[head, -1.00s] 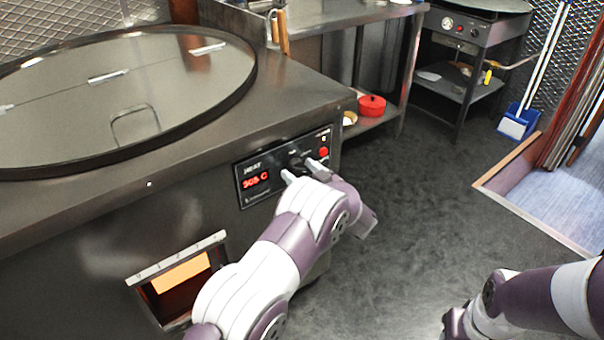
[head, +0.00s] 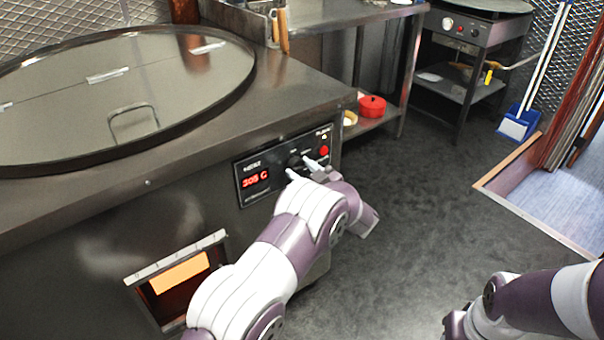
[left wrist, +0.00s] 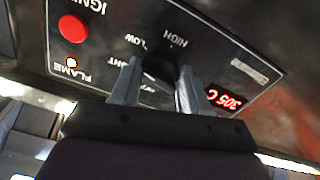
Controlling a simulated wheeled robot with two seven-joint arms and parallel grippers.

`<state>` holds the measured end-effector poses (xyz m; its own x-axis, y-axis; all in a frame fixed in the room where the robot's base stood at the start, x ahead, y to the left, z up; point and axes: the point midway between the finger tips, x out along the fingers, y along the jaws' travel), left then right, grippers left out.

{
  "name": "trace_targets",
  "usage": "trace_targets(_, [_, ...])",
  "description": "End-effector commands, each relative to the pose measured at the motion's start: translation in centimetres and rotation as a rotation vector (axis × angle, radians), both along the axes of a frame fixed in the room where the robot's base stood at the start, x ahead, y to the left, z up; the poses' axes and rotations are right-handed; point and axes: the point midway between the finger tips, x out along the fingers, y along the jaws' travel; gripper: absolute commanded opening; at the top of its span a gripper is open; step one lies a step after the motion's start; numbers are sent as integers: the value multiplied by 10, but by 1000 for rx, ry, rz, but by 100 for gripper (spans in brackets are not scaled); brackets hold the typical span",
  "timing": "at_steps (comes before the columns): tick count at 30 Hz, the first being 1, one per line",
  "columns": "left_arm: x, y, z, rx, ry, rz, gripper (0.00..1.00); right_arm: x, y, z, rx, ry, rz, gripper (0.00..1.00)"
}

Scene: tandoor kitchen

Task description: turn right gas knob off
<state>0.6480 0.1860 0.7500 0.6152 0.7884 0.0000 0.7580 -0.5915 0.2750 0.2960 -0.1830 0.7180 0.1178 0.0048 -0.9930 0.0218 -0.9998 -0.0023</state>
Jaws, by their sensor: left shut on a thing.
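The dark gas knob (left wrist: 160,66) sits on the control panel, with HIGH, LOW and a partly hidden LIGHT label around it in the left wrist view. In the head view the knob (head: 294,161) shows partly behind the fingers. My left gripper (head: 302,168) is at the panel, its two pale fingers on either side of the knob. In the left wrist view the left gripper (left wrist: 157,82) is shut on the knob. My right arm (head: 540,300) enters at the lower right; its fingers are not in view.
A round lid (head: 50,110) covers the tandoor top. Below is a glowing opening (head: 180,272). Floor (head: 400,220) to the right is clear.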

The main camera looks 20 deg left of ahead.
Motion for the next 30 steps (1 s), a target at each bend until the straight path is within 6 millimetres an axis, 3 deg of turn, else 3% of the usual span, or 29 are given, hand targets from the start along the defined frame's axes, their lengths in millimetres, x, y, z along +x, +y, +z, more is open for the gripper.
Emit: trace_targets(30, [1, -1, -4, -593, -761, -1, 15, 0, 0, -78, 0, 0, 0, 43])
